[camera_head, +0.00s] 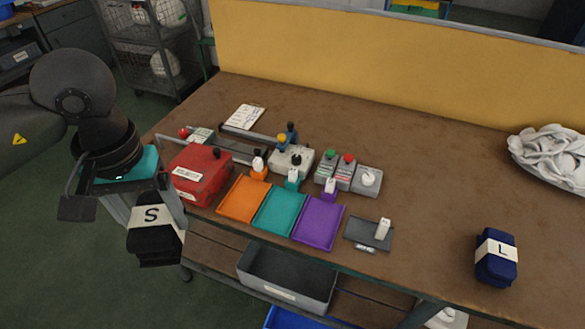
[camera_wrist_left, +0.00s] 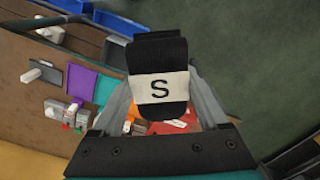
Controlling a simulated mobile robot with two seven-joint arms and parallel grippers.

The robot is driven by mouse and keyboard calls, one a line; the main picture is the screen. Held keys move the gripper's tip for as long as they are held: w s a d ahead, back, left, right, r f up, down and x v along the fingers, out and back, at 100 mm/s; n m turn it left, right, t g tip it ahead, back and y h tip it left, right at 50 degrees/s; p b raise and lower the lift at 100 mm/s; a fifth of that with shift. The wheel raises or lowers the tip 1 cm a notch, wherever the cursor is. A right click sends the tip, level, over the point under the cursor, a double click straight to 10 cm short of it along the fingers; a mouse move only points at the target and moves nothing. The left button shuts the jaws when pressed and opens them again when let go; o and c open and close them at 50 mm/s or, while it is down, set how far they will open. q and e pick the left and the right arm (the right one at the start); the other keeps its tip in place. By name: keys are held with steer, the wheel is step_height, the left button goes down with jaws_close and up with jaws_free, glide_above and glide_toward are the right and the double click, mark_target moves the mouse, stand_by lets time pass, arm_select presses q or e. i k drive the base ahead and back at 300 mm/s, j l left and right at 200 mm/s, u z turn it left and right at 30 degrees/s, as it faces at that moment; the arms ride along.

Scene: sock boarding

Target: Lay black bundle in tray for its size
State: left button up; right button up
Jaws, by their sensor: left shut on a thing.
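The black bundle (camera_head: 160,247) has a white band marked S. My left gripper (camera_head: 152,205) is shut on it and holds it off the table's left front edge, over the floor. In the left wrist view the black bundle (camera_wrist_left: 158,60) sits between the two fingers, its S band facing the camera. Three shallow trays lie side by side on the table: orange (camera_head: 243,199), teal (camera_head: 279,209) and purple (camera_head: 318,222). All three look empty. Small orange, teal and purple holders stand behind them; any size marks are too small to read. My right gripper is out of view.
A red box (camera_head: 200,175) stands left of the orange tray. A grey plate (camera_head: 354,234) with a white piece lies right of the purple tray. A dark blue bundle (camera_head: 490,271) marked L lies at the right. A grey bin (camera_head: 262,281) sits below the table top.

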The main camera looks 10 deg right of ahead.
mark_target(319, 221)
steer(key=l+z, duration=0.45)
steer(key=i+l+z, duration=0.1)
steer(key=l+z, duration=0.3)
